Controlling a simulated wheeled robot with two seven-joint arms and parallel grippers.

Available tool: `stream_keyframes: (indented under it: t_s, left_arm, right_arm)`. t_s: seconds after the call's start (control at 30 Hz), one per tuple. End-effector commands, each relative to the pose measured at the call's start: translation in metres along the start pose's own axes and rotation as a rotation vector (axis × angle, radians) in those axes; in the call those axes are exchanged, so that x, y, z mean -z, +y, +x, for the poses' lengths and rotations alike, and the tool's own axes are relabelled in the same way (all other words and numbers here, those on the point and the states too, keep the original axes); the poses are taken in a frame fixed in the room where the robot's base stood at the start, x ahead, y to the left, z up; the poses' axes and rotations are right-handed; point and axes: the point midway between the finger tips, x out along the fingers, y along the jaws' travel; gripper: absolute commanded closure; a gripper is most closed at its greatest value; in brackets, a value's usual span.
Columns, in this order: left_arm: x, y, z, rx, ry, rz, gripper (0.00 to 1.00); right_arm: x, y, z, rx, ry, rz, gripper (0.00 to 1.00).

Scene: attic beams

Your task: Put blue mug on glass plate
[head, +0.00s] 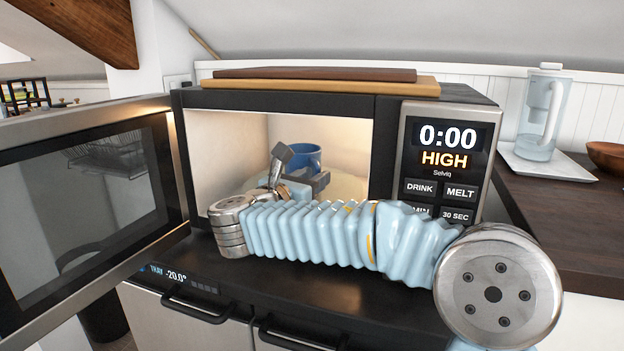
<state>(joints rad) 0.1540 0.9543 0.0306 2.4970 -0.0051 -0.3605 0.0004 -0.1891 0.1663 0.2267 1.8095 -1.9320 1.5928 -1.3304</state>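The blue mug (304,154) is upright inside the open microwave; its lower part is hidden behind my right gripper. The glass plate (345,187) is the pale round turntable on the microwave floor, partly hidden by my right arm. I cannot tell whether the mug's base touches it. My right gripper (300,168) is inside the microwave, just in front of the mug. Its two dark grey fingers stand apart, with the mug showing behind and between them. My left gripper is not in view.
The microwave door (85,190) is swung open to the left. Cutting boards (320,80) lie on top of the microwave. The control panel (444,165) reads 0:00 HIGH. A water pitcher (541,115) on a white tray (547,168) and a brown bowl (608,157) stand on the right counter.

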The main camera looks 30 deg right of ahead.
Motion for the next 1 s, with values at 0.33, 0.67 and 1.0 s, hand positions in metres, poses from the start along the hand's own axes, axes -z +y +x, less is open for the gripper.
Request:
stream_keyframes:
  t_s: [0.33,0.67,1.0]
  left_arm:
    - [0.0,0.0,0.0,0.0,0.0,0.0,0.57]
    - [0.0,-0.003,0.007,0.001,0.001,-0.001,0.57]
    - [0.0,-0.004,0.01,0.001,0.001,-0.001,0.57]
  right_arm:
    - [-0.002,0.0,-0.001,-0.001,0.0,0.001,0.62]
    - [-0.001,0.001,-0.065,-0.005,-0.002,0.001,0.62]
    - [-0.001,0.0,-0.117,-0.002,-0.001,0.001,0.62]
